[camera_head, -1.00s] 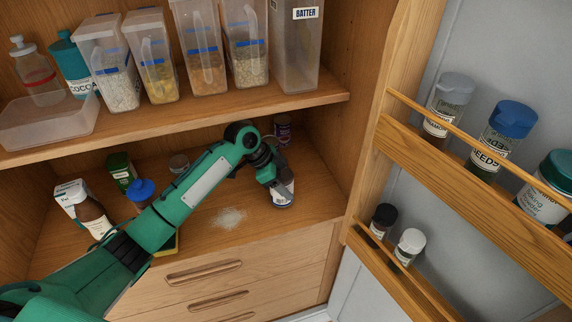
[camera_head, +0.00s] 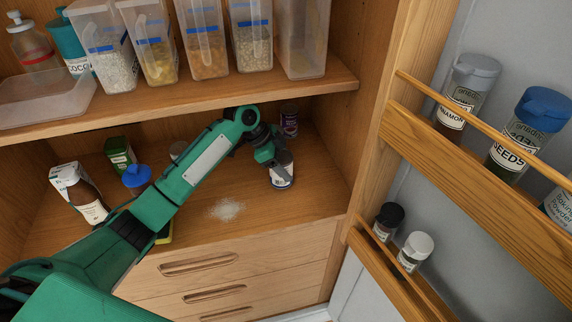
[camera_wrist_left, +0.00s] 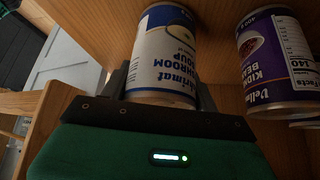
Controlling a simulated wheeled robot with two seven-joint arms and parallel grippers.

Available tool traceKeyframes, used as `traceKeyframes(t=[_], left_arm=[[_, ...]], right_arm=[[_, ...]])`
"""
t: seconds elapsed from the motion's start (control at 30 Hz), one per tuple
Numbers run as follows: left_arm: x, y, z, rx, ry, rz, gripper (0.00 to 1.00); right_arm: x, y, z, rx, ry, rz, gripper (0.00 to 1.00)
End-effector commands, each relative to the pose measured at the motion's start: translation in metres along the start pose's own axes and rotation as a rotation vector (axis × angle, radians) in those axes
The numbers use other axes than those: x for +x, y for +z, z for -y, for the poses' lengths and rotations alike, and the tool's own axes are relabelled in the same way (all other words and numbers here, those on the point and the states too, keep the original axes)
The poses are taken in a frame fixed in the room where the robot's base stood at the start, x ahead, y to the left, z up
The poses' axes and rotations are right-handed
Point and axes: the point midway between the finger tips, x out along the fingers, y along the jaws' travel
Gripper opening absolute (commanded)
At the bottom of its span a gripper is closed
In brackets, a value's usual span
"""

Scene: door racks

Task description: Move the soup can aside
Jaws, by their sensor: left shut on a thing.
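The soup can (camera_head: 282,172) has a white and blue label and stands on the lower shelf of the cupboard, toward its right side. My left gripper (camera_head: 272,160) is shut on it, with the hand reaching in from the left. In the left wrist view the soup can (camera_wrist_left: 166,58) sits upright between the two fingers (camera_wrist_left: 160,92), its label reading mushroom soup. Whether its base touches the shelf is hard to tell. My right gripper is not in view.
A purple kidney bean can (camera_wrist_left: 276,62) stands close by; it also shows behind the soup can in the head view (camera_head: 289,120). White powder (camera_head: 227,209) lies on the lower shelf (camera_head: 300,205). A bottle (camera_head: 85,198), cartons and a blue-capped container (camera_head: 137,177) stand left. The open door rack (camera_head: 440,160) is right.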

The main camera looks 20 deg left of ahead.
Motion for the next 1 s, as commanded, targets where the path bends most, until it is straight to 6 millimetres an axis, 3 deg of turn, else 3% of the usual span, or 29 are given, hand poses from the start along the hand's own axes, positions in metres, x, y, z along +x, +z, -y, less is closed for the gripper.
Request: traceKeyframes(t=[0.13,0.17,0.27,0.57,0.73,1.0], left_arm=[[0.0,0.0,0.001,0.0,-0.001,-0.001,0.28],[0.001,0.001,0.0,0.0,-0.001,0.0,0.63],[0.001,0.001,0.0,0.0,-0.001,0.0,0.83],[0.0,0.0,0.0,0.0,-0.001,0.0,0.83],[-0.009,0.002,0.001,0.002,-0.003,0.001,0.83],[-0.041,0.053,0.001,-0.003,-0.003,0.004,0.83]], right_arm=[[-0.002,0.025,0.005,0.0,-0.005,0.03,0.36],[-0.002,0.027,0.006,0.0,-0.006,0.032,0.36],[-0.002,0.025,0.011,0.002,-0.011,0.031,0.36],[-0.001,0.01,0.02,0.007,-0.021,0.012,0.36],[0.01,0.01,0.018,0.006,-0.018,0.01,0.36],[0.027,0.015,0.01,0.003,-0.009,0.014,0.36]])
